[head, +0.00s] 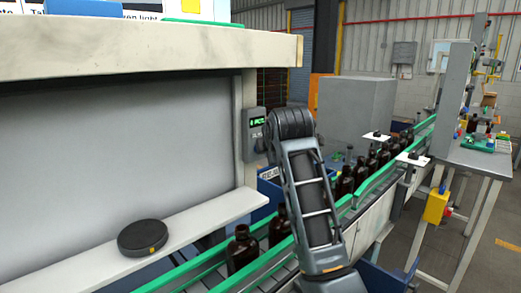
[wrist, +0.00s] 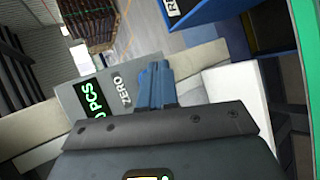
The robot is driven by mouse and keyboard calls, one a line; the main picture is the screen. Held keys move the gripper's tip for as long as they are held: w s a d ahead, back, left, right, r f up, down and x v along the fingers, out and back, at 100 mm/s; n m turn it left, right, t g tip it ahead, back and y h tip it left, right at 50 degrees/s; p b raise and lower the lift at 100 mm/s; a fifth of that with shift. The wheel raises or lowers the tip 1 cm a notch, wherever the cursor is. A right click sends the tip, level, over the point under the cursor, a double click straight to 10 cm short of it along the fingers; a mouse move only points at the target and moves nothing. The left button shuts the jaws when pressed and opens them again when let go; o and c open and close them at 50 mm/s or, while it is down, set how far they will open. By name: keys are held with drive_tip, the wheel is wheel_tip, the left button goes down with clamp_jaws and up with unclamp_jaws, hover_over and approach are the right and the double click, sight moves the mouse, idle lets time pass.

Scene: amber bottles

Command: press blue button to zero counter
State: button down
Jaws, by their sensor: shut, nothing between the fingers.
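The counter (head: 253,132) is a grey box with a green-lit display, mounted on the post at the end of the bench. In the wrist view the counter (wrist: 88,92) shows green "PCS" lettering and the printed word "ZERO". The digit beside "PCS" looks like 0, but my gripper partly covers it. My gripper's blue fingers (wrist: 155,84) are shut and empty, in front of the counter beside "ZERO". I cannot tell whether they touch it. In the head view my arm hides the gripper.
A conveyor with green rails (head: 365,190) carries several amber bottles (head: 243,248) past my arm. A black round object (head: 142,238) lies on the white shelf (head: 205,220). A labelled blue bin (head: 268,185) is below the counter. A grey table (head: 480,158) stands at right.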

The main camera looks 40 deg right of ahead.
drive_tip(key=shift+s, duration=0.1)
drive_tip(key=shift+s, duration=2.4)
drive_tip(key=shift+d, duration=0.1)
